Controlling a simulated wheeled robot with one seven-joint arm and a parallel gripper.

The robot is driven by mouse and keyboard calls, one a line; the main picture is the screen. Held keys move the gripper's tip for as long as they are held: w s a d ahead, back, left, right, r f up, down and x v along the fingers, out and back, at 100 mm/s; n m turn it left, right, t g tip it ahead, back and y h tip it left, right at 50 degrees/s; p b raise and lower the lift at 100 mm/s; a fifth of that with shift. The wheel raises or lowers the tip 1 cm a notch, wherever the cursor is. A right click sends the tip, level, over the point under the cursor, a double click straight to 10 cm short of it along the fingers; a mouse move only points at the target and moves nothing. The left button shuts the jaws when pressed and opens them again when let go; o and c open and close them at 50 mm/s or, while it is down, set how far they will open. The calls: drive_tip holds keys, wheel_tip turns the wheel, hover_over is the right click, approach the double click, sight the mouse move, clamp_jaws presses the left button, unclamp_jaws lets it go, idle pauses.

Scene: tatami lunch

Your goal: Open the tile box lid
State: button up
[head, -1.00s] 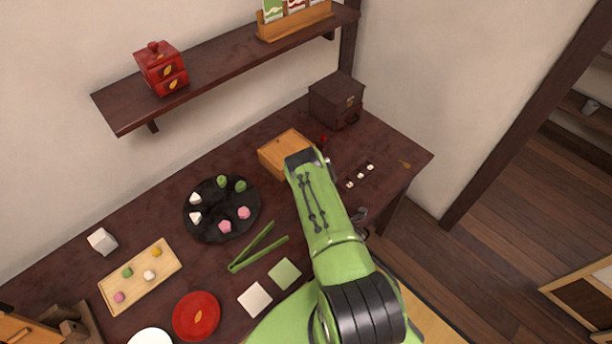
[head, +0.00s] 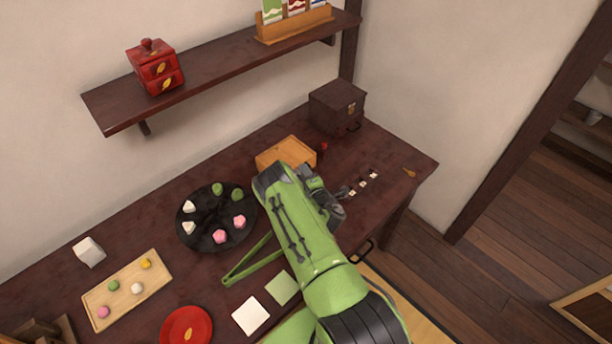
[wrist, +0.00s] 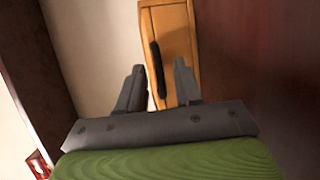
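A light wooden box (head: 287,153), which I take as the tile box, sits on the dark table near the wall. Its top looks closed in the head view. In the wrist view its orange wooden face (wrist: 180,35) lies beyond my fingers and bears a long dark slot or bar. My gripper (wrist: 159,69) is open and empty, with that dark strip seen between the fingers. I cannot tell whether they touch it. In the head view my gripper (head: 328,205) is in front of the box, its fingertips hard to make out.
A dark chest (head: 337,106) stands in the back corner. Small white tiles (head: 363,184) lie to the right. A black plate of sweets (head: 216,240) and green tongs (head: 247,268) lie to the left. A shelf (head: 215,72) hangs above.

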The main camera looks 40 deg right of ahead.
drive_tip(key=shift+c, duration=0.3)
clamp_jaws()
idle(1.1)
